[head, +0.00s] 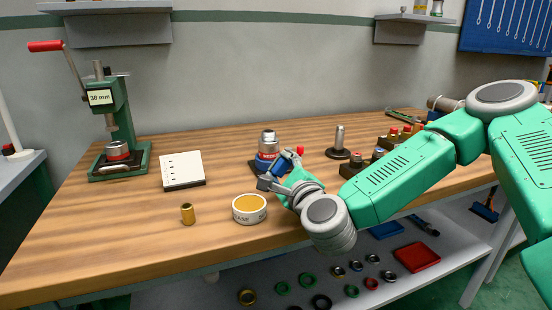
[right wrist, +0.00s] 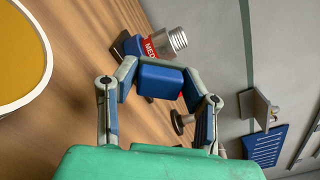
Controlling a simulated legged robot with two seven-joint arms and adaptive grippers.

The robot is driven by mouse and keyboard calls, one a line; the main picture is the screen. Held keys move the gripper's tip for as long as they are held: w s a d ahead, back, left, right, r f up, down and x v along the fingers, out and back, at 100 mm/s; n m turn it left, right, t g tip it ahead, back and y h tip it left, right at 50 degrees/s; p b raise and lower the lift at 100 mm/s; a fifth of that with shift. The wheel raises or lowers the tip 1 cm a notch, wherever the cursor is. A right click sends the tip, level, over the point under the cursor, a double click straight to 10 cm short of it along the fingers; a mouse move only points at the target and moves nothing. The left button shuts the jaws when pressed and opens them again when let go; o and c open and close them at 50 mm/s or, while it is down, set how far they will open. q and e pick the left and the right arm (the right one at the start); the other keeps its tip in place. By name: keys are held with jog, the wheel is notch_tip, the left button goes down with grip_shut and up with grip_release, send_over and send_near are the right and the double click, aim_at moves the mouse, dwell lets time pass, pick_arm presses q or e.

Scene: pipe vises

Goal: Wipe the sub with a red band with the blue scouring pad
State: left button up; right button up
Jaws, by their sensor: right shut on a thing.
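The sub with a red band (head: 268,138) has a bare silver end and stands upright on a dark base toward the middle of the bench. In the right wrist view the sub (right wrist: 174,40) shows its threaded end and red band with white letters, just beyond the pad. My right gripper (head: 272,182) is at the sub's near side, shut on the blue scouring pad (right wrist: 160,81), which sits between the fingertips. The pad overlaps the lower part of the sub in view; I cannot tell whether they touch. My left gripper is not in view.
A grease tin (head: 249,216) and a brass fitting (head: 187,214) stand at the front. A white card (head: 182,169) and a green press (head: 116,140) are to the left. A dark-based post (head: 339,142) stands right of the sub. The front left bench is clear.

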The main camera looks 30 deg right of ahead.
aim_at(263, 148)
jog(key=shift+w, duration=0.1)
jog(key=shift+b+x, duration=0.4)
jog(key=shift+x, duration=3.1)
jog(key=shift+x, duration=0.9)
jog(key=shift+s+d, duration=0.25)
jog(key=shift+d, duration=0.65)
jog(key=shift+s+d, duration=0.25)
jog(key=shift+d, duration=0.7)
jog(key=shift+w+a+b, duration=0.2)
jog(key=shift+a+b, duration=0.05)
jog(key=shift+a, duration=0.4)
jog(key=shift+w+a+b, duration=0.2)
jog(key=shift+a+b, duration=0.05)
jog(key=shift+a, duration=0.4)
jog(key=shift+w+a+b, duration=0.25)
jog(key=shift+a, duration=0.45)
